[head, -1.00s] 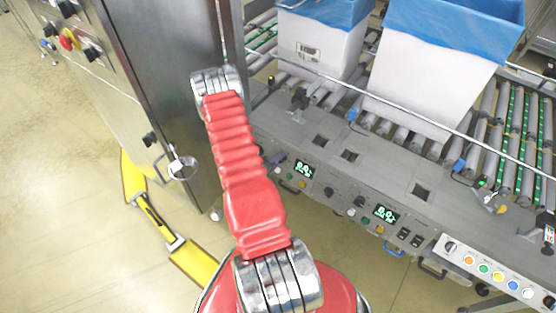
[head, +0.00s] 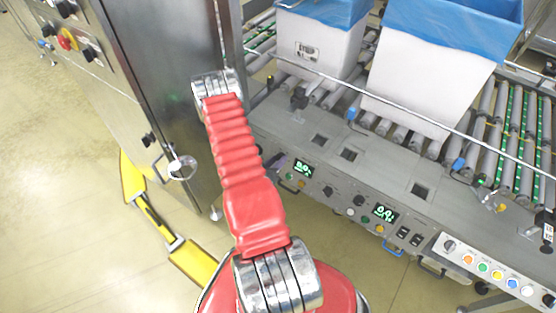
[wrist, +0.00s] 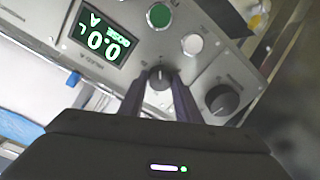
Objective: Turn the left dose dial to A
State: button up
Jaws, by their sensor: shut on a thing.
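In the wrist view a small dark dial (wrist: 160,77) sits on the grey panel, with a light pointer mark on its face. My gripper (wrist: 160,84) is shut on this dial, one dark finger on each side. A lit green display (wrist: 105,40) reading 0.0 is to its left. Marks around the dial are too small to read. In the head view the left display (head: 303,168) shows beside my red arm, which hides the dial and most of my gripper.
A larger black knob (wrist: 222,98) is right of the held dial, and a white button (wrist: 192,43) is above it. In the head view a steel cabinet (head: 175,90) stands left of my arm. White boxes with blue liners (head: 420,80) stand on rollers behind the panel.

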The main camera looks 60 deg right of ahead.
jog(key=shift+s+a+f+m, duration=0.1)
jog(key=shift+s+m, duration=0.1)
jog(key=shift+m, duration=0.4)
jog(key=o, duration=1.1)
jog(key=shift+w, duration=0.1)
jog(key=shift+c, duration=0.2)
jog(key=v, duration=0.7)
jog(key=shift+a, duration=0.15)
